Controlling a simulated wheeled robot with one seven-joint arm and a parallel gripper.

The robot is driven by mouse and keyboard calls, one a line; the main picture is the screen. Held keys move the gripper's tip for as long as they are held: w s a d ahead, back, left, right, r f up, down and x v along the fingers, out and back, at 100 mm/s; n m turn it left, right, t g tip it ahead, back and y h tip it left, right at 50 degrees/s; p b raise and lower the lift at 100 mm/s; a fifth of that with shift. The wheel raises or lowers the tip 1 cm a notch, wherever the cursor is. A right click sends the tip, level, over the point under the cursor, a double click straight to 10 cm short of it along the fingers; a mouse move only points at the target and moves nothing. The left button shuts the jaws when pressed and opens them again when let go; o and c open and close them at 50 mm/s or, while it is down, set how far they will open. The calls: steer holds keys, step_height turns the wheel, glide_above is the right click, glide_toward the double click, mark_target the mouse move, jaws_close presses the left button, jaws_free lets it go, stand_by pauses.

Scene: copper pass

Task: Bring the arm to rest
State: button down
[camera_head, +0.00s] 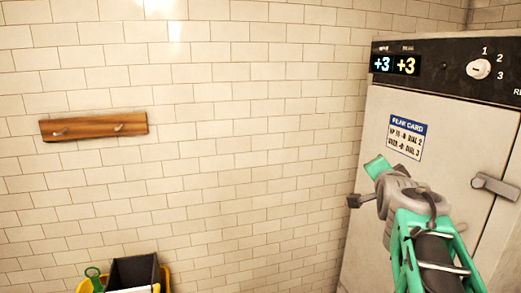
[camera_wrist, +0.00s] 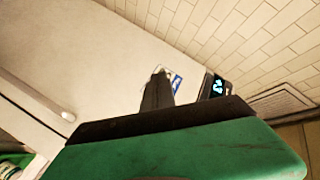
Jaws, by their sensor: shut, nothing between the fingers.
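My arm (camera_head: 425,225), green and grey, rises from the bottom right in the head view, in front of the pale cabinet (camera_head: 370,245). Its upper end is near the card on the cabinet front. In the wrist view my gripper (camera_wrist: 158,85) shows as dark fingers together beyond a broad green and black body part. The gripper is shut and empty. The fingers overlap part of the blue and white card in that view, and the green part hides much of the lower picture.
The cabinet has two "+3" displays (camera_head: 395,65), a numbered dial (camera_head: 479,69), a blue-headed card (camera_head: 407,137) and a metal latch (camera_head: 496,187). A wooden peg rail (camera_head: 94,126) hangs on the tiled wall. A yellow container (camera_head: 84,286) with a dark box (camera_head: 135,272) stands lower left.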

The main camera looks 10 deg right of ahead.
steer(key=s+a+f+n+g+y, duration=0.25)
steer(key=a+f+n+y, duration=0.2)
steer(key=a+f, duration=0.65)
steer(key=s+a+f+n+g+y, duration=0.3)
steer(key=s+a+f+n+g, duration=0.4)
steer(key=s+a+f+n, duration=0.4)
steer(key=s+a+f, duration=0.5)
steer(key=f, duration=0.2)
steer(key=shift+s+a+f+g, duration=0.15)
steer(key=shift+s+a+g, duration=0.2)
steer(key=shift+s+a, duration=0.05)
